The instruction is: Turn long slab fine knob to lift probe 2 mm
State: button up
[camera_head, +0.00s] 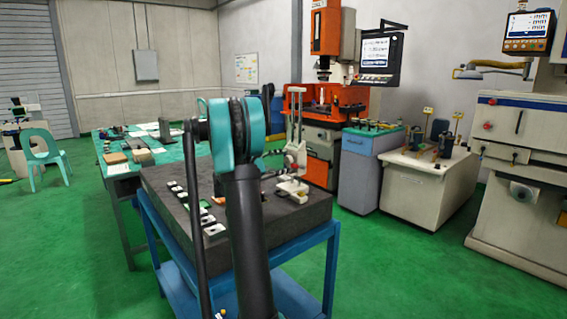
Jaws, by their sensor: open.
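A long dark stone slab (280,238) lies on a blue stand in front of me. The fine knob and the probe tip are too small or hidden to make out. My dark arm with its teal joint rises in front of the slab and covers its middle. My gripper does not show; the arm's end is hidden behind the joint.
Several small blocks (213,230) lie in a row on the slab's left part. A green-topped table (118,169) stands behind left. An orange machine (325,120), a blue-grey cabinet (358,180) and a white cabinet (410,192) stand behind right. Green floor is clear at right.

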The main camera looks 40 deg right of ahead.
jog(key=c, duration=1.1)
jog(key=shift+m, duration=1)
jog(key=shift+c, duration=0.3)
jog(key=o, duration=1.2)
jog(key=shift+c, duration=0.2)
jog(key=shift+a, duration=0.1)
jog(key=a, duration=1.1)
jog(key=shift+w+a+r, duration=0.2)
jog(key=shift+w+a, duration=0.2)
jog(key=shift+w, duration=0.05)
